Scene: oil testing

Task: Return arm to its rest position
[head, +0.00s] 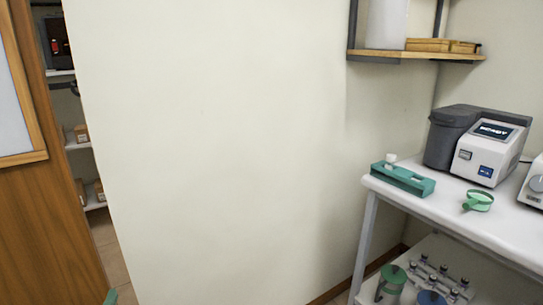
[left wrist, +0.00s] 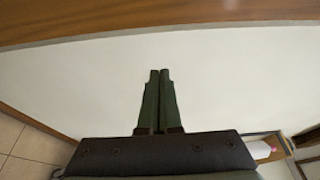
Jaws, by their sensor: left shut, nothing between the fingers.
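My left gripper (left wrist: 160,76) shows in the left wrist view with its two dark green fingers side by side and touching. It is shut and empty, with a pale wall behind it. In the head view only a small green tip (head: 111,297), which looks like part of my left gripper, shows at the bottom left edge. It is far from the table on the right. My right gripper is in neither view.
A white table (head: 385,190) at the right holds a green holder (head: 403,179), a green cup (head: 478,201) and a grey and white instrument (head: 484,151). A wooden shelf (head: 400,55) hangs above. A brown door (head: 45,220) stands left; the wall (head: 220,150) fills the middle.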

